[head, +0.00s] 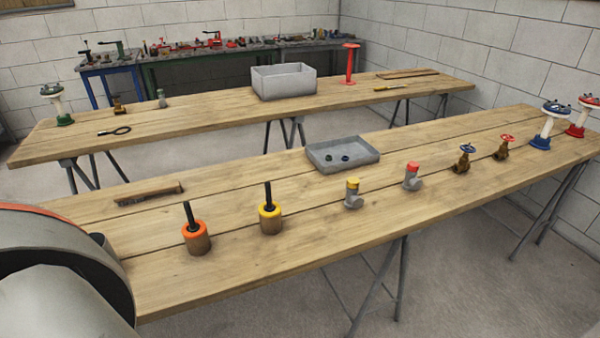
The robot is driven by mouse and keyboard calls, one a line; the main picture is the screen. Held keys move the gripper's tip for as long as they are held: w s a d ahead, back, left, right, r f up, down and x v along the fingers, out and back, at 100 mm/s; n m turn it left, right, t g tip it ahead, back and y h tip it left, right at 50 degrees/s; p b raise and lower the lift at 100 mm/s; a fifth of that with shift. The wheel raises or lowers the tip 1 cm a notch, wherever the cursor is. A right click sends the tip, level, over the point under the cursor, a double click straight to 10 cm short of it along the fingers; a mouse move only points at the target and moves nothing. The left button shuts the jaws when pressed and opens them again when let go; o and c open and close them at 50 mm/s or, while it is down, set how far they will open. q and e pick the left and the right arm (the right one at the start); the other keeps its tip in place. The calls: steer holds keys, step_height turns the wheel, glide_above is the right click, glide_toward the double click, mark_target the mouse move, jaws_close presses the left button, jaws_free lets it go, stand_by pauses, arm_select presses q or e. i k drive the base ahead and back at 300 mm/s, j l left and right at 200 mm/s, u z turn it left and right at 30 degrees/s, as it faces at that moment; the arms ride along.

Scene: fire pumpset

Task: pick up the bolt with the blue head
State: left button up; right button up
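A shallow grey tray (358,165) stands on the near wooden table. Two small dark blue pieces, a left one (330,157) and a right one (345,159), are in it. They may be bolt heads, but they are too small to tell, and no shank shows. I see no other piece that is clearly a bolt with a blue head. Neither of my grippers is in view.
The near table (250,258) also bears an orange-topped plug (197,242), a yellow-topped plug (270,220), pipe fittings and valves. A large grey round body (50,300) blocks the lower left. A far table (200,122) holds a grey box (284,86).

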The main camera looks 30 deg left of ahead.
mark_target(269, 208)
steer(key=u, duration=1.25)
